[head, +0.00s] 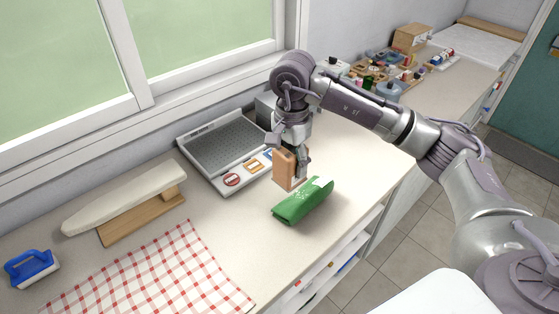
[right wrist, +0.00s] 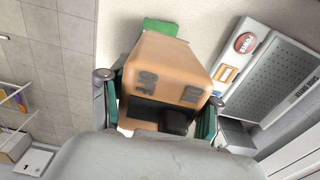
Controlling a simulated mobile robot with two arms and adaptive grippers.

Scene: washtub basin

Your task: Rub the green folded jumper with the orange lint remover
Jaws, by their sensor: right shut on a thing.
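The green folded jumper (head: 302,201) lies on the countertop near its front edge in the head view. My right gripper (head: 294,157) is shut on the orange lint remover (head: 284,168), which it holds upright just behind the jumper. From the head view I cannot tell whether the lint remover touches the jumper. In the right wrist view the lint remover (right wrist: 163,65) fills the space between the fingers. Only a strip of the jumper (right wrist: 161,27) shows past its far end; the rest is hidden. My left gripper is not in view.
Several small items stand at the back right. Counter right of the jumper is clear.

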